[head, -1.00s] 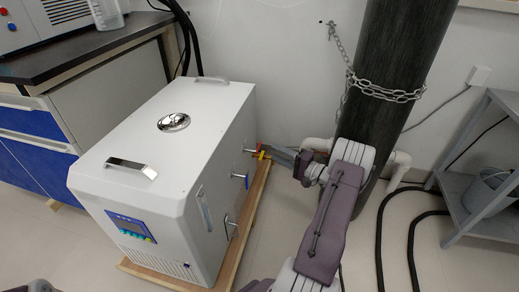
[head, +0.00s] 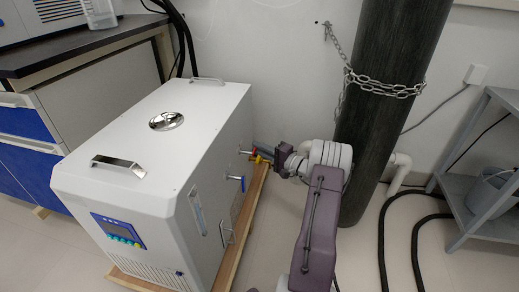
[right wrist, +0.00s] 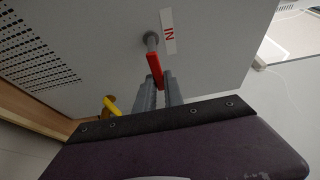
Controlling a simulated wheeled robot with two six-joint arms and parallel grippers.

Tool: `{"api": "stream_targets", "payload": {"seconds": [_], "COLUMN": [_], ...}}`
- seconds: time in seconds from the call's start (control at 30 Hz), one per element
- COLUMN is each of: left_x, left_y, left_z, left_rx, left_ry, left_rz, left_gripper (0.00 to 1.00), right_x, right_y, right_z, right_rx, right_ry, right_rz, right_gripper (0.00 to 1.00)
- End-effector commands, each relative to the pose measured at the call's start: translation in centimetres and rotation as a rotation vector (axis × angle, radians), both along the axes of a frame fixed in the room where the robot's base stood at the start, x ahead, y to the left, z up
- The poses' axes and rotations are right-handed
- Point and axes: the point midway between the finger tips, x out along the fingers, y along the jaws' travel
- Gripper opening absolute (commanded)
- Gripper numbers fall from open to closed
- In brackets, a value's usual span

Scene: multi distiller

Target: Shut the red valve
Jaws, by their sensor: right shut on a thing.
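The red valve (head: 252,153) is a small lever on the side of the white machine (head: 140,135). In the right wrist view the red valve (right wrist: 155,72) sits on a grey stem below an "IN" label, its lever slanting down between my fingers. My right gripper (right wrist: 159,88) is shut on the lever's lower end. In the head view my right gripper (head: 262,151) reaches the machine's side from the right, and its fingertips partly hide the valves. My left gripper is in neither current view.
A yellow valve (right wrist: 110,105) sits close beside my right gripper. A blue valve (head: 238,178) is nearer on the same side. A dark cylinder (head: 385,110) with a chain (head: 385,88) stands behind my right arm. Black hoses (head: 383,225) lie on the floor at right.

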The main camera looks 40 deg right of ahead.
Motion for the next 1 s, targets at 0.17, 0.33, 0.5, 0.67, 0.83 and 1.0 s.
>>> {"api": "stream_targets", "payload": {"seconds": [0.17,0.33,0.5,0.67,0.83,1.0], "left_x": [0.0,0.0,0.0,0.0,0.0,0.0], "left_y": [0.0,0.0,0.0,0.0,0.0,0.0], "left_z": [0.7,2.3,4.6,6.8,8.8,10.6], "left_rx": [0.0,0.0,0.0,0.0,0.0,0.0], "left_ry": [0.0,0.0,0.0,0.0,0.0,0.0], "left_rz": [0.0,0.0,0.0,0.0,0.0,0.0], "left_gripper": [0.61,0.61,0.61,0.61,0.61,0.61], "right_x": [0.0,0.0,-0.1,-0.2,-0.4,-0.6], "right_y": [0.0,0.0,0.1,0.2,0.5,0.7], "right_z": [0.1,0.1,-0.2,-0.7,-1.3,-1.8], "right_rx": [0.023,0.087,0.192,0.313,0.438,0.563], "right_ry": [0.018,0.071,0.156,0.251,0.353,0.453], "right_rz": [0.001,0.0,0.001,0.001,0.001,0.001], "right_gripper": [0.0,0.0,0.0,0.0,0.0,0.0]}}
